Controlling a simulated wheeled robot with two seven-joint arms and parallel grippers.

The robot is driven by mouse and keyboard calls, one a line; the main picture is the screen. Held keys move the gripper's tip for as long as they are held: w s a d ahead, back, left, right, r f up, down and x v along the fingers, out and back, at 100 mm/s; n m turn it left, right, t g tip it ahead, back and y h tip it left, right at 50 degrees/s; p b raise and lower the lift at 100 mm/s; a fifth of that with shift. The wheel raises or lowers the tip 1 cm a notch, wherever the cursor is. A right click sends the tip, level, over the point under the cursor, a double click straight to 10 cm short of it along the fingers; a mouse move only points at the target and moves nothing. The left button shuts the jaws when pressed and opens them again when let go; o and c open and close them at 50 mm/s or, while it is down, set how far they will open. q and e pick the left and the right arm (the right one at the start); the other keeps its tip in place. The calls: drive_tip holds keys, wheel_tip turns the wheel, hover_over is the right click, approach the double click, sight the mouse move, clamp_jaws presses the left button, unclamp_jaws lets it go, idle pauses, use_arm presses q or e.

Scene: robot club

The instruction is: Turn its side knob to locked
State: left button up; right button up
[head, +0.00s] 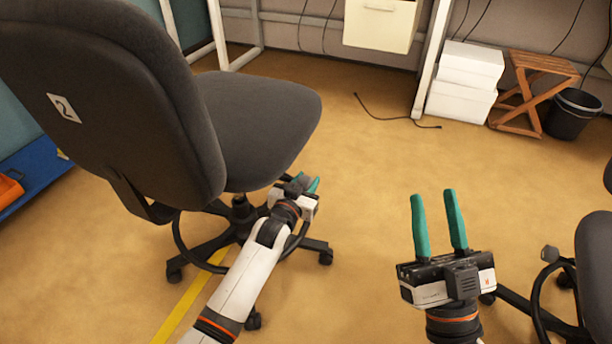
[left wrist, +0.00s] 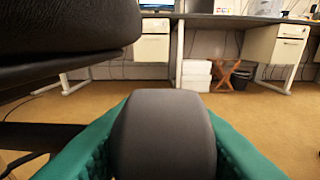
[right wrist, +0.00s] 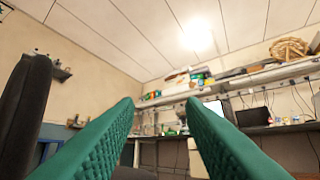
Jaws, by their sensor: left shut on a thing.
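A dark grey office chair (head: 255,120) with a label "2" on its backrest stands at the left in the head view. My left gripper (head: 305,184) is under the right side of its seat. In the left wrist view the green fingers are shut on a dark grey rounded side knob (left wrist: 165,135), which fills the space between them. The knob is mostly hidden by the fingers in the head view, and no lock marking is visible. My right gripper (head: 438,222) is open and empty, with its fingers pointing up, to the right of the chair.
A second chair (head: 595,265) stands at the right edge, near my right gripper. White boxes (head: 465,80), a wooden folding stool (head: 533,90) and a black bin (head: 572,112) stand at the back right. A cable (head: 395,118) lies on the otherwise clear floor between the chairs.

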use_arm(q)
drive_tip(key=shift+r+g+p, duration=0.15)
drive_tip(key=shift+g+p, duration=0.35)
drive_tip(key=shift+p, duration=0.7)
drive_tip(key=shift+g+y+p, duration=0.3)
drive_tip(key=shift+p, duration=0.65)
use_arm(e)
wheel_tip(320, 180, down, 14)
drive_tip(key=w+d+g+h, duration=0.2)
drive_tip(key=g+h, duration=0.2)
drive_tip(key=g, duration=0.7)
use_arm(q)
drive_tip(key=shift+g+p, duration=0.3)
drive_tip(key=shift+p, duration=0.6)
drive_tip(key=shift+f+g+p, duration=0.25)
drive_tip(key=shift+g+p, duration=0.05)
drive_tip(key=shift+p, duration=0.5)
use_arm(e)
drive_tip(key=s+d+f+g+h, duration=0.1)
drive_tip(key=s+d+f+g, duration=0.1)
drive_tip(key=s+f+g, duration=0.2)
drive_tip(key=s+d+f+m+g+h, duration=0.1)
drive_tip(key=s+d+f+g, duration=0.1)
drive_tip(key=s+f+g, duration=0.2)
drive_tip(key=s+g, duration=0.2)
drive_tip(key=s, duration=0.2)
drive_tip(key=shift+s+d+f, duration=0.25)
drive_tip(key=shift+s+d, duration=0.05)
drive_tip(key=shift+s, duration=0.1)
